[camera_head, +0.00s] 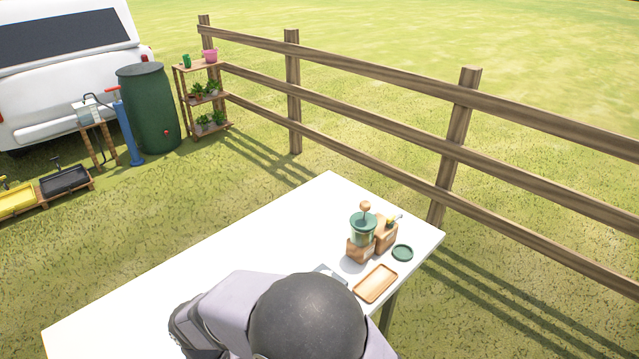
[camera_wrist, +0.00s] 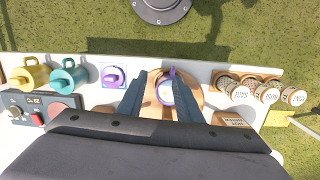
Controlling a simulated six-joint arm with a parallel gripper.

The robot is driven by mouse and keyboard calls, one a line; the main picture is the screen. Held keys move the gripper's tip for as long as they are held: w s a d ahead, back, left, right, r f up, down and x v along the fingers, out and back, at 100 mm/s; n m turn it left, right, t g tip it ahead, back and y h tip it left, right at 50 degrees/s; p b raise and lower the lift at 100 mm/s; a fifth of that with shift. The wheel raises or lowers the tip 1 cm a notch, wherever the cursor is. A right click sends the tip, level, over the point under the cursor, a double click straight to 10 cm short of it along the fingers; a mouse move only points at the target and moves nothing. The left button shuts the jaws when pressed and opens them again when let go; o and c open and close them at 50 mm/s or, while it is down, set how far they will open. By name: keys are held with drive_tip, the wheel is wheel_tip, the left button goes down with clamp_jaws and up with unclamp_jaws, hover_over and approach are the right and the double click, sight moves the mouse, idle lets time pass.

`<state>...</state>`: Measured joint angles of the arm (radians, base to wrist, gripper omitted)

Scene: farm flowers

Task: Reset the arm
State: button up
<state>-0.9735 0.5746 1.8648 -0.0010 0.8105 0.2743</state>
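In the wrist view my gripper (camera_wrist: 159,77) shows as two dark blue fingers spread apart, with a gap between them. A purple-rimmed cup (camera_wrist: 165,94) with a pale inside shows between the fingers, closer to the right one, which partly covers it. A gap shows between the cup and the left finger. The cup appears over a round wooden board (camera_wrist: 153,84). In the head view my arm's dark rounded joint and grey links cover the front of the table, and my gripper is hidden.
The white table (camera_head: 200,260) holds a green-topped grinder (camera_head: 362,235), a wooden tray (camera_head: 375,284) and a green disc (camera_head: 402,253). In the wrist view are a yellow mug (camera_wrist: 30,76), a teal mug (camera_wrist: 69,77), a purple-knobbed square (camera_wrist: 114,76) and labelled jars (camera_wrist: 240,92). A fence (camera_head: 455,150) stands behind.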

drive_tip(key=s+d+r+m+g, duration=0.1)
drive_tip(key=s+d+r+m, duration=0.1)
drive_tip(key=d, duration=1)
drive_tip(key=s+d+r+m, duration=0.2)
drive_tip(key=d, duration=1.1)
drive_tip(key=w+d+r+m+t+y, duration=0.1)
drive_tip(key=w+d+r+m, duration=0.2)
drive_tip(key=d, duration=0.4)
drive_tip(key=shift+w+m+t, duration=0.3)
drive_tip(key=shift+w+m, duration=0.2)
drive_tip(key=shift+w, duration=0.1)
